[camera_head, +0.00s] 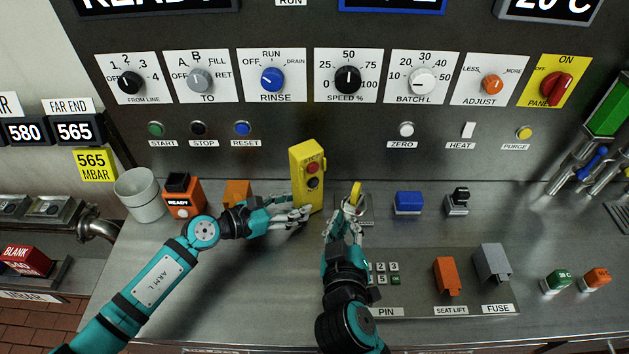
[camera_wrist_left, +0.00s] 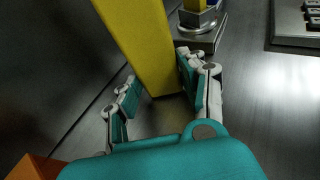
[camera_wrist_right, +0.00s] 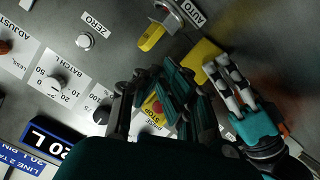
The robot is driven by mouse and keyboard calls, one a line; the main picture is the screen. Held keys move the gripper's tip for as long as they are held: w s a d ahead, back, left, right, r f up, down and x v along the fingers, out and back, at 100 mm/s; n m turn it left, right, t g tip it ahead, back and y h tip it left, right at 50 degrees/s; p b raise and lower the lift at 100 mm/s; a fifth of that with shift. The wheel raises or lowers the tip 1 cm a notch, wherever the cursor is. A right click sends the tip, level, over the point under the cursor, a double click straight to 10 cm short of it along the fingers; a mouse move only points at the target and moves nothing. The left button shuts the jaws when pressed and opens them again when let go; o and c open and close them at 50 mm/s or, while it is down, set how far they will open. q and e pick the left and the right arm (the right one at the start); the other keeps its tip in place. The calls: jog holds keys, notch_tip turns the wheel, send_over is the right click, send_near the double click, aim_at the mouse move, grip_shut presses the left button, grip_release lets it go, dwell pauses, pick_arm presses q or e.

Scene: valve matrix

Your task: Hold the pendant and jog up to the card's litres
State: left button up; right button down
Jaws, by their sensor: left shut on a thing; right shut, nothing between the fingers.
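The yellow pendant (camera_head: 306,174) stands upright on the steel bench, with a red button above a dark one. My left gripper (camera_head: 299,214) is shut on its lower part; the left wrist view shows fingers on both sides of the yellow body (camera_wrist_left: 143,45). My right gripper (camera_head: 346,222) is shut and empty just right of the pendant, apart from it in the head view. In the right wrist view its fingers partly hide the pendant's button face (camera_wrist_right: 157,112). A blue-framed litre display (camera_wrist_right: 50,137) shows there, its reading ending in L.
A yellow lever switch (camera_head: 355,191) stands behind my right gripper. A blue block (camera_head: 408,202), a keypad (camera_head: 386,272), an orange seat-lift cover (camera_head: 447,275) and a grey fuse cover (camera_head: 492,262) lie to the right. Orange boxes stand left. The panel has several knobs, including BATCH L (camera_head: 423,81).

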jog(key=w+a, duration=0.3)
jog(key=w, duration=0.2)
jog(key=shift+w+a, duration=0.35)
jog(key=shift+w, duration=0.05)
dwell(1.2)
jog(key=shift+w+a, duration=0.2)
jog(key=shift+w, duration=0.1)
jog(key=shift+w+a, duration=0.25)
jog(key=shift+w, duration=0.2)
dwell(0.6)
jog(key=shift+s+f, duration=0.1)
jog(key=shift+s, duration=0.1)
dwell(2.3)
jog(key=shift+s+d, duration=0.5)
jog(key=shift+s, duration=0.15)
jog(key=shift+s+d, duration=0.45)
jog(key=shift+s, duration=0.25)
jog(key=shift+s+d, duration=0.45)
jog(key=shift+s, duration=0.25)
jog(key=shift+s+d, duration=0.45)
jog(key=shift+s, duration=0.25)
